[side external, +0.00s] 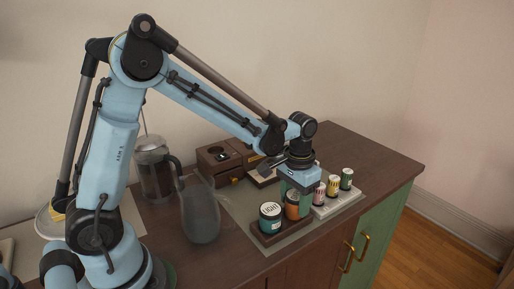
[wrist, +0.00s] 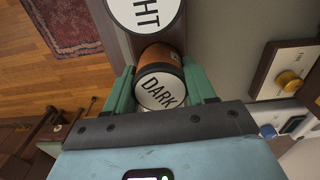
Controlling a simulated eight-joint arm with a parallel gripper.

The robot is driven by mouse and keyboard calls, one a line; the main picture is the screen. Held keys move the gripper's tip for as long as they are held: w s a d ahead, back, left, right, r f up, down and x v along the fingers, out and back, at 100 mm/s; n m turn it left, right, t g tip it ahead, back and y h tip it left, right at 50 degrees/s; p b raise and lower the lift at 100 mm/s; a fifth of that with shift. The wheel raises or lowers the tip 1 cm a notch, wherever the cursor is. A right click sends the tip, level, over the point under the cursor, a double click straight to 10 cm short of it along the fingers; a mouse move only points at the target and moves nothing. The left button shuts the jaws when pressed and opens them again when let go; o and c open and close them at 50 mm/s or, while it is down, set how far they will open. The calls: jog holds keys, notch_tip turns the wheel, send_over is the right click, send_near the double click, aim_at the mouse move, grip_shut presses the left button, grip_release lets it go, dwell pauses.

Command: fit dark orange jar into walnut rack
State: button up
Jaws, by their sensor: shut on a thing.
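The dark orange jar (side external: 292,208) has a white lid marked DARK, seen in the wrist view (wrist: 160,92). My gripper (side external: 294,189) is shut on it, with a green finger on each side (wrist: 161,84). The walnut rack (side external: 265,239) is a low dark brown holder at the front of the counter. A teal jar marked LIGHT (side external: 270,218) stands in its left part. The orange jar is upright at the rack's right part, beside the LIGHT jar. Its base is hidden, so I cannot tell whether it is fully seated.
A pale rack (side external: 342,204) with several small jars stands close to the right of my gripper. A glass pitcher (side external: 199,213) and a French press (side external: 153,170) stand to the left. A brown wooden box (side external: 221,158) is behind. The counter's right end (side external: 370,153) is clear.

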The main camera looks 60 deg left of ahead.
jog(key=shift+f, duration=0.2)
jog(key=o, duration=1.3)
jog(key=shift+r, duration=3.75)
jog(key=s+r+t, duration=0.1)
jog(key=s, duration=0.1)
jog(key=s+r+t, duration=0.2)
jog(key=s, duration=0.1)
jog(key=shift+s+a+r, duration=0.2)
jog(key=shift+s+a, duration=0.1)
jog(key=shift+a, duration=0.1)
jog(key=shift+s+a+f+m+t, duration=0.1)
jog(key=shift+s+t, duration=0.6)
jog(key=shift+s, duration=0.25)
jog(key=shift+s+a+f+m+t, duration=0.1)
jog(key=shift+s+a+f+t, duration=0.05)
jog(key=shift+s+t, duration=0.65)
jog(key=shift+s+a+f+m+t, duration=0.1)
jog(key=shift+s+t, duration=0.5)
jog(key=shift+s, duration=0.45)
